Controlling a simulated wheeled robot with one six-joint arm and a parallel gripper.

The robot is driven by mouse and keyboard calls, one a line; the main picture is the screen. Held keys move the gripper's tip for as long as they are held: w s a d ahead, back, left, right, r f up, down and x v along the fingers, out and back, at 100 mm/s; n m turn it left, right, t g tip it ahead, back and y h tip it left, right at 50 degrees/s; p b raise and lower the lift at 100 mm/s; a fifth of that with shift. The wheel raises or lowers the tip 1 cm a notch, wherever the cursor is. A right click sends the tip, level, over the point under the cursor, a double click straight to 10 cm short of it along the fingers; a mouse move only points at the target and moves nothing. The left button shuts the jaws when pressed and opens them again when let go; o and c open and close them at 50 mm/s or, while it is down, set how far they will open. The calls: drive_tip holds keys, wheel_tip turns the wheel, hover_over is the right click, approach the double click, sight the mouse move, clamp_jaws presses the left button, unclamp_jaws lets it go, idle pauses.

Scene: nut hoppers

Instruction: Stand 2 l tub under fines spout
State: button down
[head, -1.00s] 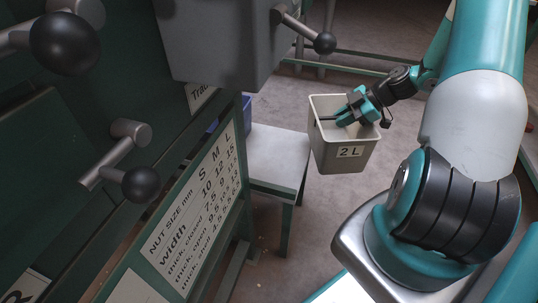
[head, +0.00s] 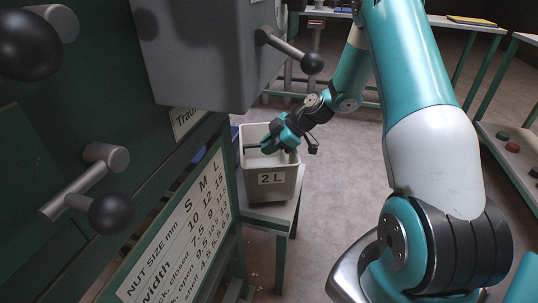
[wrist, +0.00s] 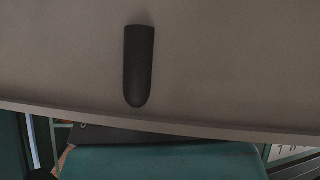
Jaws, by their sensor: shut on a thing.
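The 2 l tub (head: 271,187) is a pale grey, open-topped container with a "2 L" label on its front. In the head view it is upright over the small grey-topped stand (head: 277,214); I cannot tell whether its base touches the stand. My gripper (head: 268,148) is shut on the tub's wall near the rim. In the wrist view the tub's wall (wrist: 220,70) fills most of the picture, with one dark finger (wrist: 138,65) against it. The large grey hopper (head: 200,55) hangs above and to the left of the tub. Its spout opening is hidden.
Levers with black knobs (head: 312,63) stick out from the hopper and the dark green frame, one close above my gripper. A nut size sign (head: 180,235) leans at left. A blue bin shows partly behind the tub. Floor (head: 335,200) is clear right of the stand.

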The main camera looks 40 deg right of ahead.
drive_tip(key=shift+f+b, duration=0.35)
drive_tip(key=shift+f, duration=1)
drive_tip(key=shift+f, duration=0.2)
drive_tip(key=c, duration=1.2)
unclamp_jaws()
drive_tip(key=shift+o, duration=0.2)
drive_tip(key=shift+r, duration=0.15)
drive_tip(key=p+v, duration=0.3)
drive_tip(key=v, duration=0.9)
